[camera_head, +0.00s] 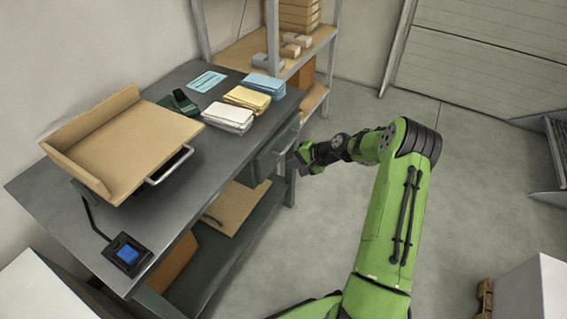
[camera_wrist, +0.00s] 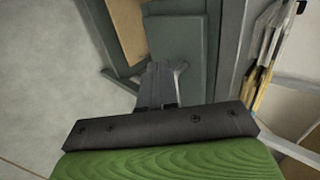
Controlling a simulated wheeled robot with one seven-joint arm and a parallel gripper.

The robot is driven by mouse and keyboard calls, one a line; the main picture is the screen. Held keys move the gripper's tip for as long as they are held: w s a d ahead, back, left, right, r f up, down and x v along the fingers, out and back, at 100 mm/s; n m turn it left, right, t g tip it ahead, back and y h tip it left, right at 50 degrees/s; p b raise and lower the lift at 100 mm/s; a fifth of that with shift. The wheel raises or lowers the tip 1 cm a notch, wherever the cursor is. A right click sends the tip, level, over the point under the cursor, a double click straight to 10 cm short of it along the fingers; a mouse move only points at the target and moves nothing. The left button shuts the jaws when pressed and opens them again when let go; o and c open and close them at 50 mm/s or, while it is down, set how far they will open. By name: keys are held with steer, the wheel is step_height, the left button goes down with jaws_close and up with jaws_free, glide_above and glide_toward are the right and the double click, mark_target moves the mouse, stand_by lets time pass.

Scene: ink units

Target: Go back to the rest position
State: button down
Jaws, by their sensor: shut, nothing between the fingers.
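My arm (camera_head: 388,225) is green with black joints and rises from the bottom of the head view, to the right of the workbench. Its forearm points left, and my gripper (camera_head: 303,156) is just off the bench's right end, near the drawer front (camera_head: 272,152). In the wrist view my gripper's dark fingers (camera_wrist: 156,86) are together with nothing between them. A grey panel and a pale handle lie beyond them. Whether the fingertips touch the handle cannot be told.
The grey workbench (camera_head: 201,167) carries a tan tray (camera_head: 130,140), white envelopes (camera_head: 229,116), yellow envelopes (camera_head: 247,98), blue envelopes (camera_head: 264,86) and a blue-button box (camera_head: 127,254). A shelf (camera_head: 240,52) stands behind. Open floor (camera_head: 470,180) lies right of my arm. A white box (camera_head: 535,290) is at bottom right.

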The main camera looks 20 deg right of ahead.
steer(key=s+a+r+n+g+h+p, duration=0.1)
steer(key=s+a+r+n+p, duration=0.15)
steer(key=s+r, duration=0.45)
steer(key=s+a+r+n+g+h+p, duration=0.15)
steer(key=a+r, duration=0.25)
steer(key=r, duration=0.6)
steer(key=s+a+r+n+g+h+p, duration=0.1)
steer(key=s+a+r+n+h+p, duration=0.15)
steer(key=s+r, duration=0.5)
steer(key=s+a+r+n+t+p, duration=0.1)
steer(key=s+a+r+n+p, duration=0.1)
steer(key=s+r, duration=0.3)
steer(key=s+a+r+n+p, duration=0.2)
steer(key=s+r, duration=0.4)
steer(key=s, duration=0.8)
steer(key=shift+s+r+t+h, duration=0.25)
steer(key=shift+t+h, duration=0.1)
steer(key=shift+h, duration=0.05)
